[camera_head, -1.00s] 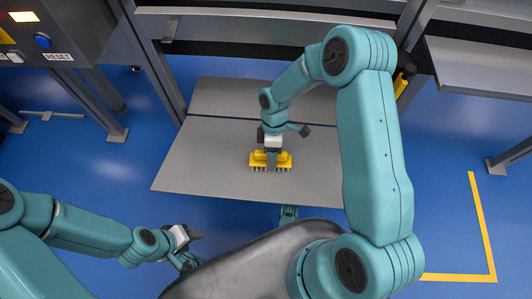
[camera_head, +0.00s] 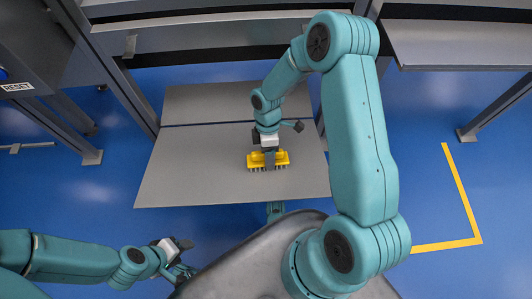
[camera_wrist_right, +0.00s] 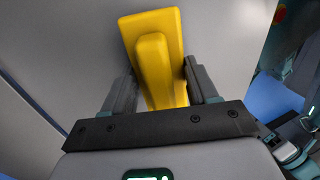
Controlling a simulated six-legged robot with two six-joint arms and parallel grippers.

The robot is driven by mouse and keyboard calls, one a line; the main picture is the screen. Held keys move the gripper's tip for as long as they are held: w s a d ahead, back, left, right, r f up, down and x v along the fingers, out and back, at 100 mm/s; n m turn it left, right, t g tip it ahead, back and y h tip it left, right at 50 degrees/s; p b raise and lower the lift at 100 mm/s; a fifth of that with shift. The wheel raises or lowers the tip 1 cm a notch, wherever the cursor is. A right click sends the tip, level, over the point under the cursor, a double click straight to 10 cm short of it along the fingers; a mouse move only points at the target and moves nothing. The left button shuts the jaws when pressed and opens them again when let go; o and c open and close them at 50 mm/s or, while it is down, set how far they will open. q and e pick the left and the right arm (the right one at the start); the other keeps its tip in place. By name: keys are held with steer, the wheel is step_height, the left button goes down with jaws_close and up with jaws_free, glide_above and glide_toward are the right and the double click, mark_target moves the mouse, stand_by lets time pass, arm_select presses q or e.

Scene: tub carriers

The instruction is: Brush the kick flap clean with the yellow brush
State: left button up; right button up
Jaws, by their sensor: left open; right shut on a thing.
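The kick flap (camera_head: 190,172) is a flat grey panel low over the blue floor, in the middle of the head view. A seam crosses it. The yellow brush (camera_head: 282,160) rests bristles down on or just above its near part, right of centre; contact is hard to tell. My right gripper (camera_head: 269,158) is shut on the brush from above. In the right wrist view the yellow brush (camera_wrist_right: 158,55) sits between the two fingers. My left gripper (camera_head: 186,257) is open and empty, low left, apart from the flap. No dirt can be made out on the flap.
A grey frame post (camera_head: 110,75) stands left of the flap, and a dark cabinet with a RESET label (camera_head: 17,87) is at the upper left. A grey shelf (camera_head: 460,45) is at the upper right. Yellow floor tape (camera_head: 462,195) marks open floor on the right.

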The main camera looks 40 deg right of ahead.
steer(key=shift+p+v, duration=2)
steer(key=shift+v, duration=0.8)
steer(key=shift+w+r, duration=0.1)
steer(key=shift+r, duration=0.1)
steer(key=p+v, duration=0.2)
steer(key=v, duration=0.1)
